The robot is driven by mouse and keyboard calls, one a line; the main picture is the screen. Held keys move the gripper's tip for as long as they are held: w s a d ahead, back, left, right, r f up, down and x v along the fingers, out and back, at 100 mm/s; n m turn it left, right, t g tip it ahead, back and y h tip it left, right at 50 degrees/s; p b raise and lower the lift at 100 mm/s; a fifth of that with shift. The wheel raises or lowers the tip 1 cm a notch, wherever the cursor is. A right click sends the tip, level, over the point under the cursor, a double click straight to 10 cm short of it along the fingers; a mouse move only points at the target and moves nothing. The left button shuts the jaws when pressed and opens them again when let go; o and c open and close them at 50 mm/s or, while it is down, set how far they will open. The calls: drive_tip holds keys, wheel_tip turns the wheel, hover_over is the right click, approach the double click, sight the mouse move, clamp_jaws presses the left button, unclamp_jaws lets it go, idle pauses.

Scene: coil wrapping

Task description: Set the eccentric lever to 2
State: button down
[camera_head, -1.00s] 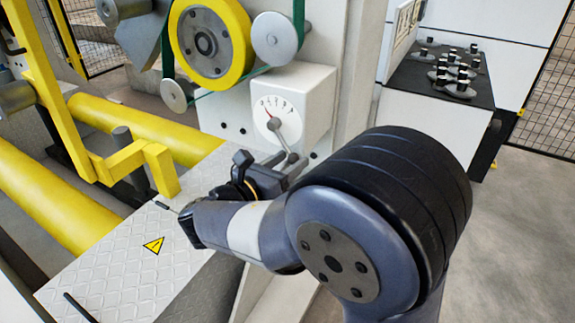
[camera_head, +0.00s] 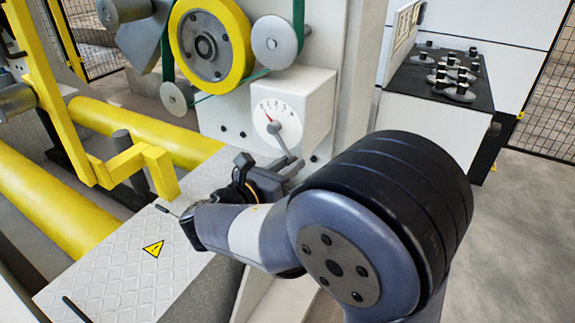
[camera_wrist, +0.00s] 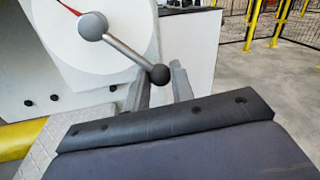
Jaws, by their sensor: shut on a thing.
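The eccentric lever (camera_wrist: 128,48) is a thin grey rod. It runs from a round grey hub on the white dial face (camera_wrist: 110,55) down right to a dark ball knob. A red pointer lies up left of the hub. In the head view the lever (camera_head: 283,142) slopes down right from the dial (camera_head: 278,115); its scale marks are too small to read surely. My gripper (camera_wrist: 160,88) is shut on the lever's knob end, with one grey finger on each side of it. In the head view my gripper (camera_head: 287,167) is partly hidden by my arm.
The white dial box (camera_head: 318,105) stands out from the machine wall, under a yellow-rimmed wheel (camera_head: 240,42) and rollers with a green belt. Yellow bars (camera_head: 150,132) lie left. A black-topped cabinet (camera_head: 437,115) stands right, with open floor in front.

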idle(0.3)
drive_tip(key=shift+w+a+f+m+g+y, duration=0.1)
drive_tip(key=shift+w+a+f+m+y, duration=0.5)
drive_tip(key=shift+m, duration=0.75)
drive_tip(key=shift+w+a+f+m+g, duration=0.1)
drive_tip(key=shift+w+a+m, duration=0.3)
drive_tip(key=shift+a+m, duration=0.75)
drive_tip(key=shift+w+a+f+m+g+y, duration=0.1)
drive_tip(key=shift+w+a+f+m+y, duration=0.35)
drive_tip(key=shift+m, duration=1.15)
drive_tip(key=shift+r, duration=0.1)
drive_tip(key=c, duration=1.2)
unclamp_jaws()
drive_tip(key=shift+a, duration=0.1)
drive_tip(key=p+v, duration=0.3)
drive_tip(key=v, duration=0.7)
drive_tip(key=shift+s+a, duration=0.25)
drive_tip(key=shift+a, duration=0.05)
